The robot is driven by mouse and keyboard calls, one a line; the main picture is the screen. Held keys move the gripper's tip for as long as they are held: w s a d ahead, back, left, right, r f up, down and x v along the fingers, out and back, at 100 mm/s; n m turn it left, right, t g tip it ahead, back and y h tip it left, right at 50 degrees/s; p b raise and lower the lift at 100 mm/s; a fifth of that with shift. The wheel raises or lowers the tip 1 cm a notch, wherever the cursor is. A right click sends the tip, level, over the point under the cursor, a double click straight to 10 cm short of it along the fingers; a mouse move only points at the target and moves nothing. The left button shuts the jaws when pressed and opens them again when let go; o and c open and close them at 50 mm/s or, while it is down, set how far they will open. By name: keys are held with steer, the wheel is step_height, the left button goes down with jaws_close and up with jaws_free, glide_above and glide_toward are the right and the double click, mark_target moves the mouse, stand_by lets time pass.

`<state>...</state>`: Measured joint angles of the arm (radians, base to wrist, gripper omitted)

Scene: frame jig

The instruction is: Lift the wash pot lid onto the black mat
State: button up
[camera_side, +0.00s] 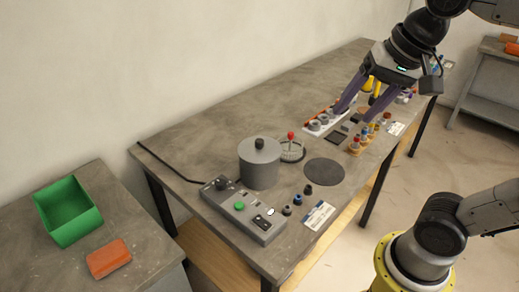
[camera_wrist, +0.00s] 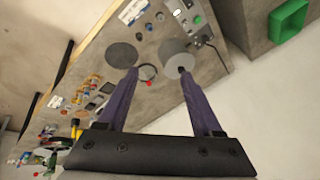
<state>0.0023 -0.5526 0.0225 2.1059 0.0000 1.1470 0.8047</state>
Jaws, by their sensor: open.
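The wash pot (camera_side: 260,168) is a grey cylinder standing on the workbench behind the control box. Its grey lid (camera_side: 259,147) sits on top with a black knob. In the wrist view the lid (camera_wrist: 174,54) shows near the right fingertip, which overlaps the knob in the picture. The black mat (camera_side: 324,172) is a bare round disc to the right of the pot; it also shows in the wrist view (camera_wrist: 121,55). My gripper (camera_side: 358,112) is open and empty, with two purple fingers, above the bench to the right of and beyond the pot.
A round wire basket (camera_side: 291,150) with a red knob stands between pot and mat. A control box (camera_side: 243,208) with a green button is in front of the pot. Small parts and racks (camera_side: 360,140) crowd the bench under my gripper. A green bin (camera_side: 68,211) is on the left table.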

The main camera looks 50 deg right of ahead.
steer(key=w+r+m+g, duration=0.2)
steer(key=w+r+m, duration=0.25)
steer(key=w, duration=0.55)
steer(key=m+g, duration=0.3)
steer(key=m, duration=0.1)
glide_above(259, 140)
steer(key=f, duration=1.2)
steer(key=a+f, duration=0.1)
steer(key=f, duration=0.6)
steer(key=shift+s+d+f, duration=0.1)
steer(key=shift+d+f, duration=0.05)
steer(key=shift+f, duration=0.85)
steer(key=shift+w+d+f, duration=0.1)
steer(key=shift+d+f, duration=0.1)
steer(key=shift+f, duration=0.75)
steer(key=shift+s+d+f, duration=0.1)
steer(key=shift+d+f, duration=0.05)
steer(key=shift+f, duration=0.85)
steer(key=shift+r, duration=0.1)
jaws_close()
